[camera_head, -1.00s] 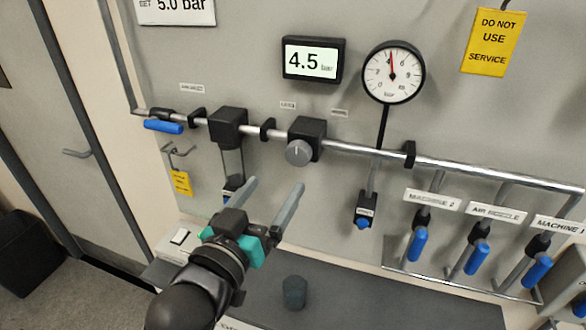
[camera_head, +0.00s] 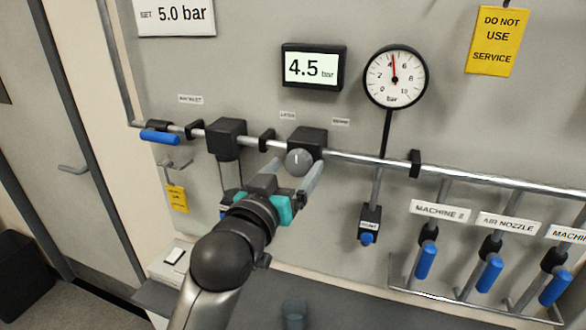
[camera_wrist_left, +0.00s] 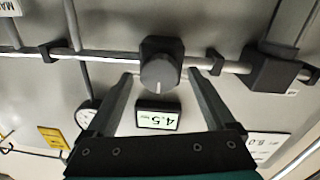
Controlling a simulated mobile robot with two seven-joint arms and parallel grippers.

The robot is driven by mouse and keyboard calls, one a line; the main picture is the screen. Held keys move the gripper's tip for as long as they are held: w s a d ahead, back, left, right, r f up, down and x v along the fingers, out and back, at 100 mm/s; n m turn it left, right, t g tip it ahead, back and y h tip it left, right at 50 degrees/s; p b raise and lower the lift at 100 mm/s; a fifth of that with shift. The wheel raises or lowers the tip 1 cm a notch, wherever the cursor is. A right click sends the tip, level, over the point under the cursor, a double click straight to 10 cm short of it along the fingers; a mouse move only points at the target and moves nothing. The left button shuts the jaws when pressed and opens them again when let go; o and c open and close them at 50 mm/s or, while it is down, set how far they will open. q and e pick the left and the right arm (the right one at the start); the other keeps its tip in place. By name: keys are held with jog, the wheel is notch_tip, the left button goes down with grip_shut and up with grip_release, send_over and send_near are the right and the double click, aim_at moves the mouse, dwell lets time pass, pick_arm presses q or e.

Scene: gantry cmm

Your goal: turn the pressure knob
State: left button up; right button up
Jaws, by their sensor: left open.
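The pressure knob (camera_head: 299,161) is a round grey dial with a white mark, on the front of a black regulator block (camera_head: 308,138) on the pipe. My left gripper (camera_head: 292,170) is open, its fingers pointing at the knob from below and in front. In the left wrist view the knob (camera_wrist_left: 158,74) lies between the two spread fingertips (camera_wrist_left: 164,76), with a gap on each side. I cannot tell whether the fingertips reach its depth. The digital display (camera_head: 313,66) reads 4.5 bar. My right gripper is not in view.
A round gauge (camera_head: 395,78) hangs right of the display. A sign (camera_head: 176,16) says 5.0 bar. A black filter block (camera_head: 226,138) sits left of the knob. Blue-handled valves (camera_head: 425,262) stand at right. A dark bench top (camera_head: 345,308) lies below.

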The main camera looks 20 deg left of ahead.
pick_arm(q)
jog(key=shift+w, duration=0.15)
jog(key=c, duration=1.4)
